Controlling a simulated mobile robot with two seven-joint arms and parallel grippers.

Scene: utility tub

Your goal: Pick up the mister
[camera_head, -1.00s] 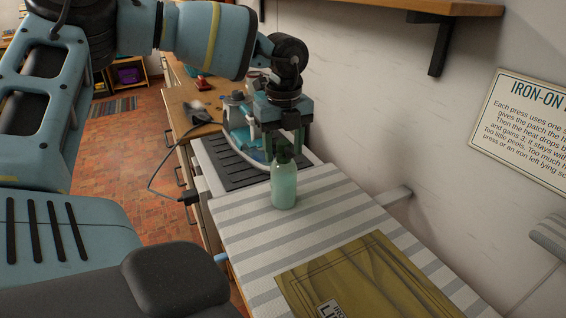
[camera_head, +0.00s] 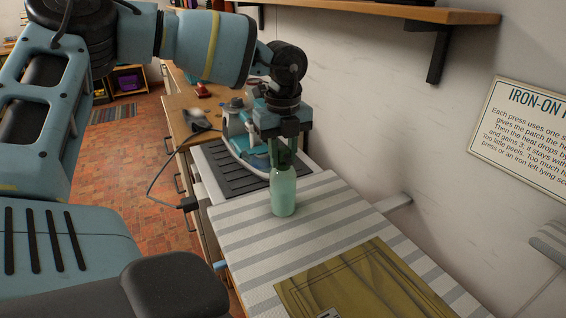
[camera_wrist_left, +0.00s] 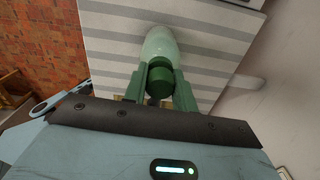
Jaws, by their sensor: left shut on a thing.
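My left gripper (camera_head: 281,158) points down from above and is shut on the mister's top. In the left wrist view the mister's rounded pale body (camera_wrist_left: 159,43) shows beyond its green cap, with the fingertips (camera_wrist_left: 160,88) on either side of the cap. I cannot tell whether the mister's base touches the board. My right gripper is not in view.
A wall shelf (camera_head: 400,10) is above right.

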